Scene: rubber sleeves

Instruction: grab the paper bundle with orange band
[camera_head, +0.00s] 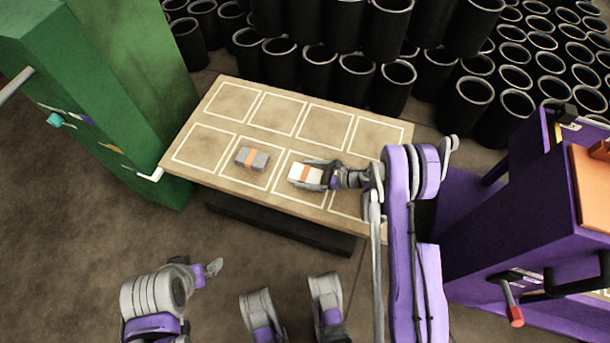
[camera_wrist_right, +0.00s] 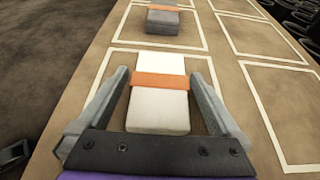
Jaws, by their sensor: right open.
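A white paper bundle with an orange band (camera_head: 305,174) lies on the table in a white-outlined square. It also shows in the right wrist view (camera_wrist_right: 158,108). My right gripper (camera_head: 311,174) is open, with one finger along each side of this bundle. In the right wrist view (camera_wrist_right: 159,78) a gap shows between each finger and the bundle. A grey bundle with an orange band (camera_head: 252,158) lies in the neighbouring square to the left, and at the top of the right wrist view (camera_wrist_right: 163,19). My left gripper (camera_head: 213,268) is low at the left, away from the table; its jaws are unclear.
The tan table (camera_head: 232,102) has several outlined squares; the back row is empty. A green cabinet (camera_head: 120,90) stands at its left end and a purple cabinet (camera_head: 510,225) at the right. Several black rubber sleeves (camera_head: 355,75) stand behind the table.

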